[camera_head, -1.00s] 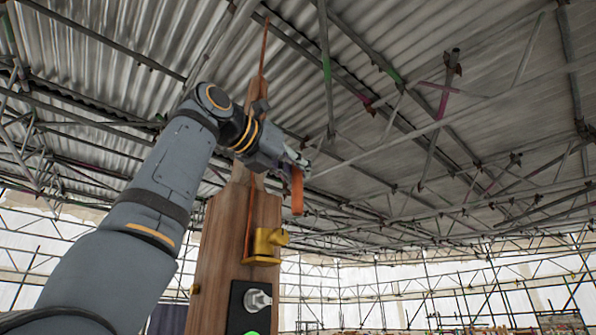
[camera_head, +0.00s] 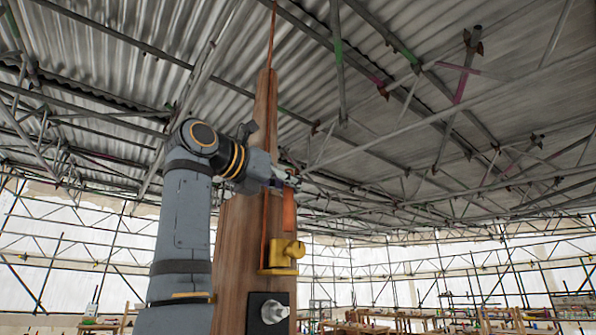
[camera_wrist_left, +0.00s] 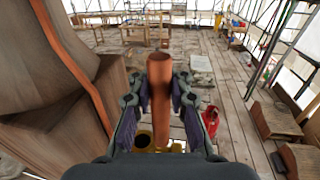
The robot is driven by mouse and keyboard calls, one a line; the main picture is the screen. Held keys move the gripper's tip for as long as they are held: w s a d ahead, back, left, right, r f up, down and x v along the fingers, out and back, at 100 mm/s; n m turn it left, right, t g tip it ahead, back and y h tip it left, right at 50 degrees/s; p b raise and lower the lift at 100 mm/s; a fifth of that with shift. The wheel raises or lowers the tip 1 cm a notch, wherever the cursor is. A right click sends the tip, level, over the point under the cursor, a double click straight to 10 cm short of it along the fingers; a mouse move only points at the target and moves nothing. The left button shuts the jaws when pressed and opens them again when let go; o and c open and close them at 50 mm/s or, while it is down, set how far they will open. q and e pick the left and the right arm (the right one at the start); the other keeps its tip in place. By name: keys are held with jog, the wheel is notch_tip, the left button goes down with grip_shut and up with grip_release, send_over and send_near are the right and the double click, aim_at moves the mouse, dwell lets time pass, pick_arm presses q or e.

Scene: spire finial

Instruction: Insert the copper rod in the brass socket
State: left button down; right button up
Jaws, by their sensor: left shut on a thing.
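My left gripper (camera_head: 284,178) is shut on the copper rod (camera_head: 289,212), which hangs roughly upright below the fingers in the head view. The brass socket (camera_head: 280,257) is fixed to the face of the wooden spire, just below the rod. The rod's lower end appears just above the socket's cup, with a small gap. In the left wrist view the rod (camera_wrist_left: 161,100) stands between the two fingers; a yellow part of the socket (camera_wrist_left: 145,140) shows low behind it, mostly hidden by rod and gripper. My right gripper is not in view.
The wooden spire (camera_head: 235,240) rises beside the gripper, with a thin copper strip (camera_head: 270,120) along it. A black plate with a metal fitting (camera_head: 274,312) sits below the socket. The wrist view shows a red object (camera_wrist_left: 210,121) far below. Air right of the spire is clear.

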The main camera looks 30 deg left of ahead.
pick_arm(q)
jog(key=a+f+b, duration=0.1)
jog(key=f, duration=0.1)
jog(key=w+a+f+b, duration=0.1)
jog(key=f, duration=0.1)
jog(key=a+f+b, duration=0.1)
jog(key=f, duration=0.1)
jog(key=shift+w+f, duration=0.1)
jog(key=shift+w, duration=0.1)
dwell(0.5)
jog(key=shift+d, duration=0.1)
jog(key=c, duration=1.3)
grip_release()
jog(key=shift+o, duration=0.7)
jog(key=shift+s+d+r, duration=0.1)
jog(key=shift+d+r, duration=0.1)
jog(key=shift+d, duration=0.05)
jog(key=shift+a, duration=0.1)
